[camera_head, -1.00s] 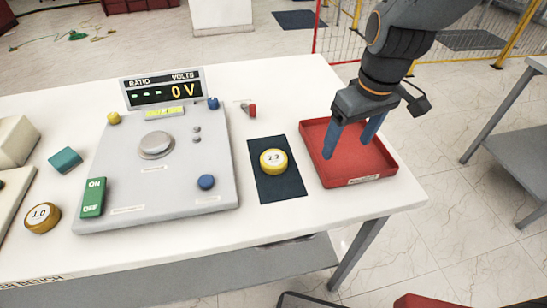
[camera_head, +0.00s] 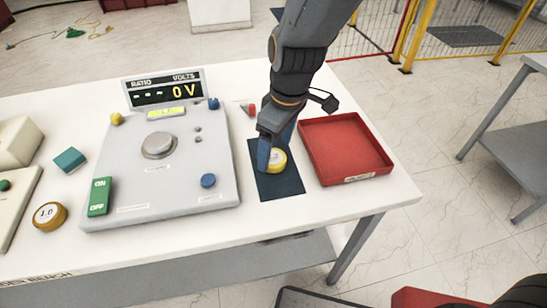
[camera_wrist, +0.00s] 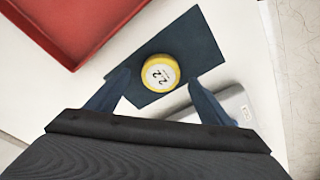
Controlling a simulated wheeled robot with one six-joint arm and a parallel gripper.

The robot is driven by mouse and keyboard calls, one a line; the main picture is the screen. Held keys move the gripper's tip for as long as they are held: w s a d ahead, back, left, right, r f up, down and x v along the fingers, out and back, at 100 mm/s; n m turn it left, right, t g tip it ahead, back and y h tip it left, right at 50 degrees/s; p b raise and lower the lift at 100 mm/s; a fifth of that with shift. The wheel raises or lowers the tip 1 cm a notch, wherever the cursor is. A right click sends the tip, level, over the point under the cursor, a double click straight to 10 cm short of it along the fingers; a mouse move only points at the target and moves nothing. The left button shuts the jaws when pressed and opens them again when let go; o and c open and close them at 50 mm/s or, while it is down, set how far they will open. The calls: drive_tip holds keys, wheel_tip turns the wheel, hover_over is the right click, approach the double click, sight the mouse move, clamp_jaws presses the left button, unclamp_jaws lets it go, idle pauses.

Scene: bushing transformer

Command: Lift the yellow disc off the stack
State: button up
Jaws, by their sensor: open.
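A yellow disc (camera_head: 279,160) with a white top sits on a dark blue mat (camera_head: 285,188) on the bench; its label reads 2.2 in the wrist view (camera_wrist: 160,72). I cannot tell whether it is one piece or several stacked. My gripper (camera_head: 274,151) points down over the mat, with its blue fingers hiding part of the disc in the head view. In the wrist view my gripper (camera_wrist: 160,82) is open and empty, with one finger on each side of the disc and a gap to both.
A shallow empty red tray (camera_head: 345,150) lies right of the mat. A grey panel (camera_head: 190,225) with knobs and a 0 V display (camera_head: 163,90) stands to the left. A gold-brown 1.0 disc (camera_head: 49,216) and a teal block (camera_head: 69,160) lie farther left.

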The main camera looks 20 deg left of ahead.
sight(273, 160)
drive_tip(key=shift+a+f, duration=0.2)
drive_tip(key=shift+f, duration=1.1)
drive_tip(key=c, duration=1.3)
drive_tip(key=shift+c, duration=0.2)
